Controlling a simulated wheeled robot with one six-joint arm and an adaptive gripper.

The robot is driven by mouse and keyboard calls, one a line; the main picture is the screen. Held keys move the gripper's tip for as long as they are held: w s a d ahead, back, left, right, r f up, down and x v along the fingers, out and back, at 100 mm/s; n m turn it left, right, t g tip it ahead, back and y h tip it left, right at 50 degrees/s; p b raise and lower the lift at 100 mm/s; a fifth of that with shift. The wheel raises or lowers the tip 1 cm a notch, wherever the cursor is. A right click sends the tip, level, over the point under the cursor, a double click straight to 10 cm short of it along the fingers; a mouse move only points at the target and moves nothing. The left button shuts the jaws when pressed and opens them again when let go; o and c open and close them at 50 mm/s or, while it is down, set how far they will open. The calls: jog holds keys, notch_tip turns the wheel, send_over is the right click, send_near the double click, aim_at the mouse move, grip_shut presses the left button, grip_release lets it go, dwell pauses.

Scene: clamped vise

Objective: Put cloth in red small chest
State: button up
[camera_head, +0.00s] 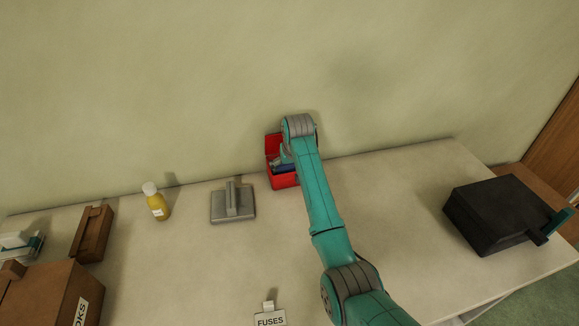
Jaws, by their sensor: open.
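The small red chest (284,182) stands at the back of the table near the wall, with its lid raised. Something dark blue (283,168) shows inside it, perhaps the cloth; I cannot make out its shape. My gripper (282,158) is at the chest's opening, just above the blue thing, and is open. My arm covers the right part of the chest and most of the gripper, so I cannot tell whether the fingers touch the blue thing.
A grey metal stand (233,204) is left of the chest, then a yellow bottle (157,205). Brown boxes (52,296) fill the left end. A FUSES sign (270,318) stands at the front. A black box-shaped thing (497,212) sits at the right. The table between is clear.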

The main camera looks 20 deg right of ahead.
jog(key=v, duration=1.2)
jog(key=shift+r, duration=0.15)
